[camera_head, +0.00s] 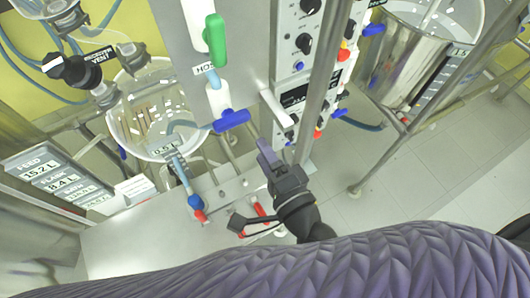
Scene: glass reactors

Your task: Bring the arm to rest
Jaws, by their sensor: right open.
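My right gripper (268,158) is dark and shows near the middle of the head view, close to the front of the reactor stand. Its jaws are open and I see nothing between them. It is seen at a steep angle, so its gap to the stand is hard to judge. My left gripper is not in view.
A glass vessel (148,118) hangs at the left, with a blue valve handle (231,120) and a green handle (215,40) near it. A control panel (298,45) with black knobs stands behind a metal post (322,75). A steel pot (410,55) is at upper right. Floor tiles (440,160) are clear at right.

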